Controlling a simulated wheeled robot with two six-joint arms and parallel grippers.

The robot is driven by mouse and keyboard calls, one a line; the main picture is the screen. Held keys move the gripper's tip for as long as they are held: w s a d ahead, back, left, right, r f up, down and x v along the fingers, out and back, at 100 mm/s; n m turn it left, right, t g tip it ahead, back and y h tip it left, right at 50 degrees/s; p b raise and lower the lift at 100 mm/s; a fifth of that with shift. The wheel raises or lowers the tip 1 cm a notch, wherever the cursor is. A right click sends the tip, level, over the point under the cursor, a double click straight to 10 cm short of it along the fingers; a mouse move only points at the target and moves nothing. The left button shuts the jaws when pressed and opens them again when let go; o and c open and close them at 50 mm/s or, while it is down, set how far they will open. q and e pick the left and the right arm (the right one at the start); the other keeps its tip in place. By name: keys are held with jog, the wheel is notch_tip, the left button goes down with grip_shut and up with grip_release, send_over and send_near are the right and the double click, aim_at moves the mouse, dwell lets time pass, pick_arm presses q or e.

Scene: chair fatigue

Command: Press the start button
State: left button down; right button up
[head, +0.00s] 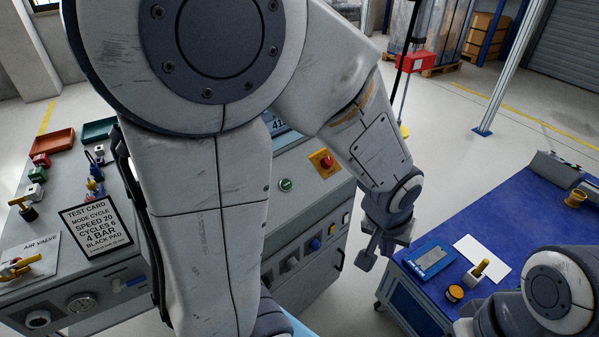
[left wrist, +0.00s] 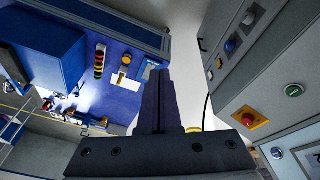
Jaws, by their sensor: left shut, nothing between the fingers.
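A round green button (head: 286,185) sits on the grey control console, left of a red mushroom button on a yellow plate (head: 325,162). Any label on the green button is too small to read. In the left wrist view the green button (left wrist: 294,90) is at the right edge, with the red button (left wrist: 247,118) beside it. My left gripper (head: 366,255) is shut and empty. It points down, right of the console and apart from the buttons. Its closed fingers (left wrist: 158,85) fill the middle of the left wrist view. My right gripper is not in view; part of my right arm shows.
The console front (head: 300,262) has more knobs. A blue-topped table (head: 500,215) with small parts stands right, a floor gap between. A grey bench (head: 60,270) at left holds a test card (head: 97,228) and valves. My left arm hides part of the console.

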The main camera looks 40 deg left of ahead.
aim_at(287, 184)
pick_arm(q)
jog(key=w+a+n+t+y+p, duration=0.1)
jog(key=w+a+n+t+p, duration=0.1)
jog(key=w+a+n, duration=0.7)
jog(key=w+a+f+n+t+y+p, duration=0.1)
jog(key=a+n, duration=0.4)
jog(key=a, duration=0.5)
jog(key=w+a+f+n+t+y+p, duration=0.1)
jog(key=a+n, duration=0.4)
jog(key=a, duration=0.6)
jog(key=shift+f+n+t+p, duration=0.3)
jog(key=shift+t+p, duration=0.35)
jog(key=shift+t, duration=0.55)
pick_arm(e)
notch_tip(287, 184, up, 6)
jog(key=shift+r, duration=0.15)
pick_arm(q)
jog(key=shift+w+a+f, duration=0.1)
